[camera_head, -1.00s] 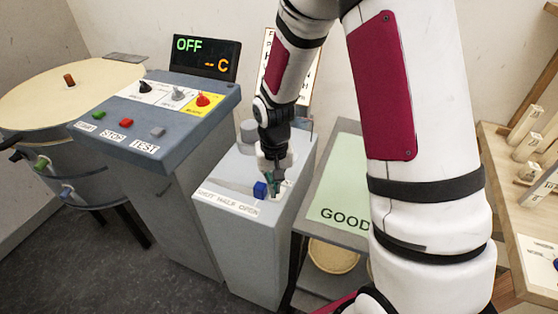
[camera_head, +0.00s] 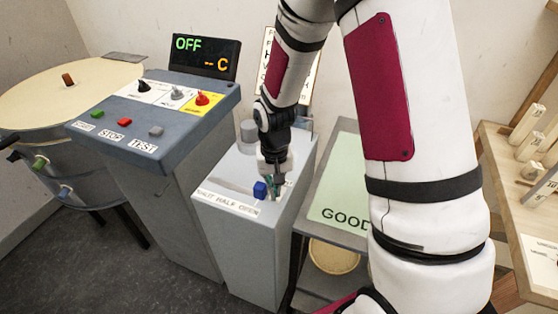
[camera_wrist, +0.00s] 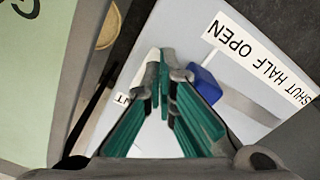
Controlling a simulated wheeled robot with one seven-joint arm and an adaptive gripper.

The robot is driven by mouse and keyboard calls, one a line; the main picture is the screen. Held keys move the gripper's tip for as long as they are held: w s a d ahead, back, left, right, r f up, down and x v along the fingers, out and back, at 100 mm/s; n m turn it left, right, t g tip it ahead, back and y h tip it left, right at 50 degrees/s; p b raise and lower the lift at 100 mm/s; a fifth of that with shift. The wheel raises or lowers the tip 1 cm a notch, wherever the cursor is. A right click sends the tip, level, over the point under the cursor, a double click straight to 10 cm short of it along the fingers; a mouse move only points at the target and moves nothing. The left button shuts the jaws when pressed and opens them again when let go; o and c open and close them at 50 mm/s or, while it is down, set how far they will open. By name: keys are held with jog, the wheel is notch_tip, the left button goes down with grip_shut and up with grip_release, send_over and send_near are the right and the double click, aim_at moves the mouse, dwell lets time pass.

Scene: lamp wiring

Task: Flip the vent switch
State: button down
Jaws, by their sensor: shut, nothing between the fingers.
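The vent switch is a small blue block-shaped knob (camera_head: 260,190) on top of a grey pedestal (camera_head: 240,240). A white label (camera_head: 228,199) in front of it reads SHUT HALF OPEN. The knob is near the OPEN end, with a slot running toward SHUT. In the wrist view the blue knob (camera_wrist: 205,84) sits just right of my fingertips. My gripper (camera_head: 273,186) points down just right of the knob in the head view, and its green-padded fingers (camera_wrist: 163,68) are shut and empty. Whether a finger touches the knob I cannot tell.
A control console (camera_head: 160,115) with buttons and knobs stands left of the pedestal; its display (camera_head: 205,57) reads OFF. A round drum-like table (camera_head: 45,95) is farther left. A green GOOD surface (camera_head: 340,195) lies right. A grey cylinder (camera_head: 249,131) stands behind on the pedestal.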

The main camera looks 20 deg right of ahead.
jog(key=shift+f, duration=0.45)
dwell(0.3)
jog(key=shift+r+p, duration=1.9)
jog(key=shift+r, duration=1.65)
jog(key=s+r+n+t, duration=0.1)
jog(key=s+r+t, duration=0.1)
jog(key=s+r, duration=0.7)
jog(key=s+r+n+t, duration=0.1)
jog(key=s+r, duration=0.3)
jog(key=r, duration=0.9)
jog(key=s+r+n+t, duration=0.1)
jog(key=s+r, duration=0.3)
jog(key=s, duration=0.6)
jog(key=shift+d+t, duration=0.15)
jog(key=shift+t, duration=0.15)
